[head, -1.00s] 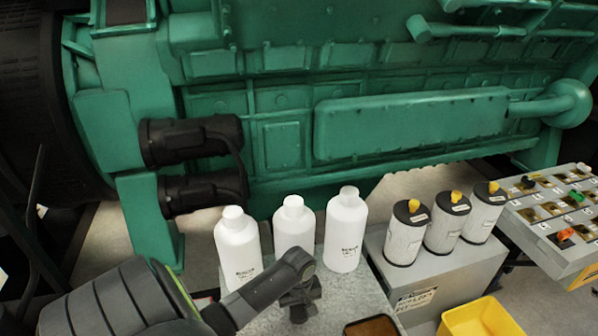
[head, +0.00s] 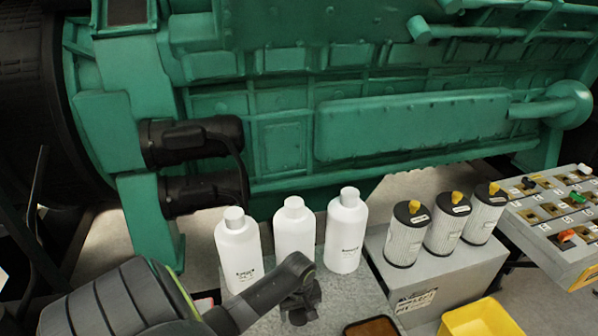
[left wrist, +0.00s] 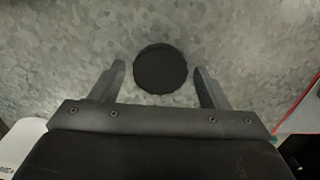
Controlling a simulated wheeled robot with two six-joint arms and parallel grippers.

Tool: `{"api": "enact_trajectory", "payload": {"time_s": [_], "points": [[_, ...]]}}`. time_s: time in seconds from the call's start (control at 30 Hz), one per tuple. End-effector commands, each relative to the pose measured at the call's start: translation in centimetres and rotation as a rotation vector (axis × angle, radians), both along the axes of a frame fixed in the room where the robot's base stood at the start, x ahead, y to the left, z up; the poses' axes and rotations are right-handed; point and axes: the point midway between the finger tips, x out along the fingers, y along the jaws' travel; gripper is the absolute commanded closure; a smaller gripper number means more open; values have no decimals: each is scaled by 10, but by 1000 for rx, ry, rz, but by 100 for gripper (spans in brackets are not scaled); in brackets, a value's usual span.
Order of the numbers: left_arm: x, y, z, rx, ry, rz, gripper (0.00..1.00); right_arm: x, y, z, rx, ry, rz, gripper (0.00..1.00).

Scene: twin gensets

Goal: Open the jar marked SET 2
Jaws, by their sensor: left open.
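A dark round lid-like disc (left wrist: 160,69) shows from above in the left wrist view, over a mottled grey surface. No SET 2 mark is readable on it. My left gripper (left wrist: 158,75) is open, with one finger on each side of the disc and a gap at both sides. In the head view my left gripper (head: 300,301) points down over the grey bench, in front of the white bottles, and hides what is under it. My right gripper is not in view.
Three white bottles (head: 294,228) stand close behind my left gripper; their labels are too small to read. Several black-topped canisters with yellow knobs (head: 407,234) stand on a grey box to the right. A yellow bin (head: 480,318) and brown tray (head: 371,327) are in front.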

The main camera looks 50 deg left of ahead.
Motion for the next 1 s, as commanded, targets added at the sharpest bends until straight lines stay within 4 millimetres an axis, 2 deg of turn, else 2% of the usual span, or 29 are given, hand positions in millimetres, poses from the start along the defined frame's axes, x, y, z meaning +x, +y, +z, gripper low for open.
{"api": "enact_trajectory", "payload": {"time_s": [0.17,0.27,0.53,0.7,0.83,1.0], "points": [[1,1,14,3,-3,0,31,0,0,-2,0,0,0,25],[1,1,30,2,-5,-2,31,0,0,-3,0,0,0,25],[1,2,83,4,-5,-2,31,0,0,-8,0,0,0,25],[1,1,109,2,-5,0,31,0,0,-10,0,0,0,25],[1,1,119,1,-2,0,31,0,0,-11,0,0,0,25],[0,0,122,0,0,1,31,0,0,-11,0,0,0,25]]}}
